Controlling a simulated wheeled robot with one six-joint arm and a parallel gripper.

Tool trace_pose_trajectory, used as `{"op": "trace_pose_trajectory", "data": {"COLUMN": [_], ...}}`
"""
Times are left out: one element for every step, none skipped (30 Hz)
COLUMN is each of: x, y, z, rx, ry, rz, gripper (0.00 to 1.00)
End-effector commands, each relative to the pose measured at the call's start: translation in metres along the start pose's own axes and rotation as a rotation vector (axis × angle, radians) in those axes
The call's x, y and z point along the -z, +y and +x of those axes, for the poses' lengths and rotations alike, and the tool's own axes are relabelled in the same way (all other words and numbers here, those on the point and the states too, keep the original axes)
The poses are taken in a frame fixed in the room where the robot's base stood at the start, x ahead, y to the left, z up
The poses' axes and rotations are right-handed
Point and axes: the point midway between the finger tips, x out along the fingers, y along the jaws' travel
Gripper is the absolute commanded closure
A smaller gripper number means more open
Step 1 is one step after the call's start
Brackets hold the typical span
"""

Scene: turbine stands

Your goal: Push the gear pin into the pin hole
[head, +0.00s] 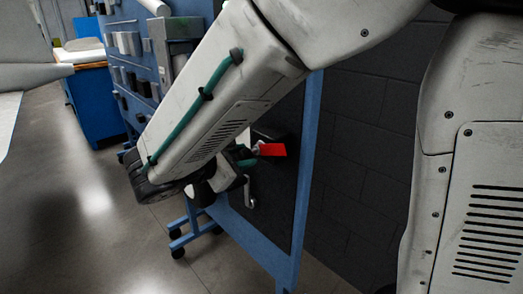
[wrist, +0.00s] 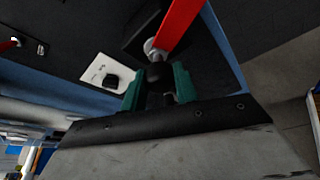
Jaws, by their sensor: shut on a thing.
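The gear pin (wrist: 151,47) shows in the wrist view as a small silver end with a red tag (wrist: 178,24) beside it, just beyond my fingertips. In the head view the red tag (head: 272,150) sticks out to the right of my gripper (head: 246,158). My gripper also shows in the wrist view (wrist: 156,82), its teal fingers shut on a dark part of the pin. The pin's end is at a dark block (wrist: 136,38) on the dark panel. The pin hole is hidden, and I cannot tell how deep the pin sits.
A white plate with a black knob (wrist: 107,76) is on the panel, left of my fingers. A silver handle (head: 249,193) hangs below my gripper. The panel has a blue frame (head: 307,165) on a wheeled stand. Open floor (head: 100,220) lies to the left.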

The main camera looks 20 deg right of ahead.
Motion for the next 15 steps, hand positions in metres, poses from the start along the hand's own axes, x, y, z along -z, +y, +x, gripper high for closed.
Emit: {"op": "trace_pose_trajectory", "data": {"x": [0.0005,0.0008,0.0011,0.0013,0.0014,0.0012,0.0012,0.0012,0.0013,0.0015,0.0017,0.0023,0.0029,0.0035,0.0045], "y": [0.0002,0.0003,0.0003,0.0003,0.0002,0.0002,0.0002,0.0001,0.0001,0.0001,0.0002,0.0003,0.0004,0.0004,0.0004], "z": [-0.0015,-0.0023,-0.0032,-0.0039,-0.0041,-0.0038,-0.0037,-0.0037,-0.0038,-0.0041,-0.0048,-0.0061,-0.0075,-0.0091,-0.0114], "rx": [-0.001,-0.001,-0.001,-0.001,-0.001,-0.001,0.0,0.0,0.0,0.0,-0.001,-0.001,-0.001,-0.001,-0.001], "ry": [0.0,0.0,0.0,0.0,0.0,0.0,0.0,0.0,0.0,0.0,0.0,0.0,0.0,0.001,0.001], "rz": [0.0,0.0,0.0,0.0,0.0,0.0,0.0,0.0,0.0,0.0,0.0,0.0,0.0,0.0,0.0], "gripper": [1.0,1.0,1.0,1.0,1.0,1.0,1.0,1.0,1.0,1.0,1.0,1.0,1.0,1.0,1.0]}}
